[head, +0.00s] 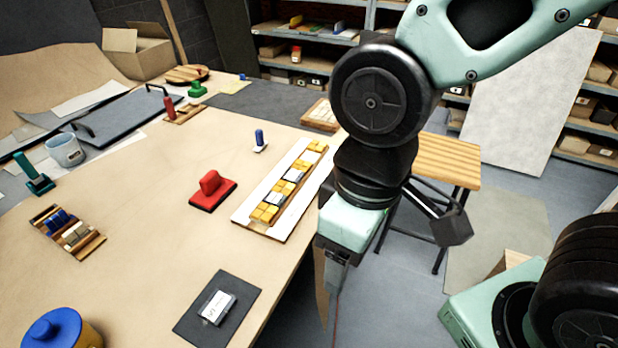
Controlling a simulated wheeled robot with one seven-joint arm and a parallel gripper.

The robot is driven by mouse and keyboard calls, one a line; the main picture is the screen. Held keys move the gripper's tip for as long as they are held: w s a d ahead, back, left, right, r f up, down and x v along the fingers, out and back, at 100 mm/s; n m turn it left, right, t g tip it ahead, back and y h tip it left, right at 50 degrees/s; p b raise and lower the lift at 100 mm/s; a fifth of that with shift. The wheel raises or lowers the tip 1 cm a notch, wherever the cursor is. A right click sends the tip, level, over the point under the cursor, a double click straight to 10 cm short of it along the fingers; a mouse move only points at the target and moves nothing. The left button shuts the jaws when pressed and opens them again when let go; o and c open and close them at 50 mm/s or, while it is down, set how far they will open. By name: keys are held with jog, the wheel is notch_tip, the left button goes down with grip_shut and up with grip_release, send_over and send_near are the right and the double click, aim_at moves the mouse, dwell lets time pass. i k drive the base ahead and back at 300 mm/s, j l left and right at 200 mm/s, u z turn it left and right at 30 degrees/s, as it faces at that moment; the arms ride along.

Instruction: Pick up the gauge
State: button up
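A small silver-white block (217,307) with faint dark marks lies on a dark square mat (190,332) near the table's front edge. It may be the gauge, but I cannot tell for sure. My gripper (333,285) hangs beyond the table's right edge, to the right of the block and apart from it. Its fingers are small and partly hidden by the hand, so I cannot see whether they are open. I see nothing held in it.
On the table (150,240) stand a white mosaic panel (249,210) with yellow tiles, a red handled block (213,190), a blue-topped piece (260,140), a tray of small pieces (68,232) and a blue-lidded jar (58,330). A wooden stool (446,160) stands behind my arm.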

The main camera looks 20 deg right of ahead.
aim_at(261, 144)
jog(key=i+l+u, duration=0.3)
jog(key=i+l, duration=0.2)
jog(key=i+l+u, duration=0.1)
jog(key=i+l, duration=0.15)
jog(key=l, duration=0.15)
jog(key=i+l+u, duration=0.15)
jog(key=l, duration=0.2)
jog(key=i+l+u, duration=0.15)
jog(key=l, duration=0.25)
jog(key=i+l+u, duration=0.15)
jog(key=i+l, duration=0.15)
jog(key=i+l+u, duration=0.1)
jog(key=l, duration=0.4)
jog(key=i, duration=0.05)
